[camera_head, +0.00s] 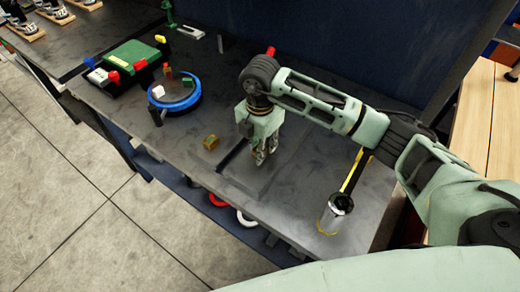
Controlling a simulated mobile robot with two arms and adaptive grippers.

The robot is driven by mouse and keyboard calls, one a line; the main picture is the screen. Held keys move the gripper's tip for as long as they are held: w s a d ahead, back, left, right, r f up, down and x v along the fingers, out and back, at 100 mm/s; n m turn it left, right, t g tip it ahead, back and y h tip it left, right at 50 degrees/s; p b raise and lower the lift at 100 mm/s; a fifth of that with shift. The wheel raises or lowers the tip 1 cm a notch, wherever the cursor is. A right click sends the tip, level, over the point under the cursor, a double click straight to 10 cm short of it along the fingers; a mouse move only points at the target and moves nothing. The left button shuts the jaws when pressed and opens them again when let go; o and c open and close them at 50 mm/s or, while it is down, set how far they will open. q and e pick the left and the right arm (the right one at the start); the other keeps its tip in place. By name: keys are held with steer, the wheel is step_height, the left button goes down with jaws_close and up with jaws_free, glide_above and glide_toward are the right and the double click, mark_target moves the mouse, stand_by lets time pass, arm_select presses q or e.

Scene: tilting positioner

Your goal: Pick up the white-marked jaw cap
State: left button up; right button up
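Two small white-faced pieces show, and I cannot tell which is the white-marked jaw cap. One white piece (158,91) sits on the left part of the round blue-rimmed table (182,104). The other white piece (98,76) is at the left end of the green-topped fixture (130,56). My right gripper (263,157) points down over the middle of the dark bench, to the right of both pieces and well apart from them. Nothing shows clearly in its fingers, and their gap is too small to judge. My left gripper is out of view.
A brownish-yellow block (211,142) lies on the bench left of my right gripper. A metal cylinder with a black top (338,206) stands near the right front edge. Small red and yellow pieces sit around the green fixture. Bare bench (215,90) lies right of the round table.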

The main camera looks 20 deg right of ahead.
jaws_close()
steer(key=shift+r, duration=0.15)
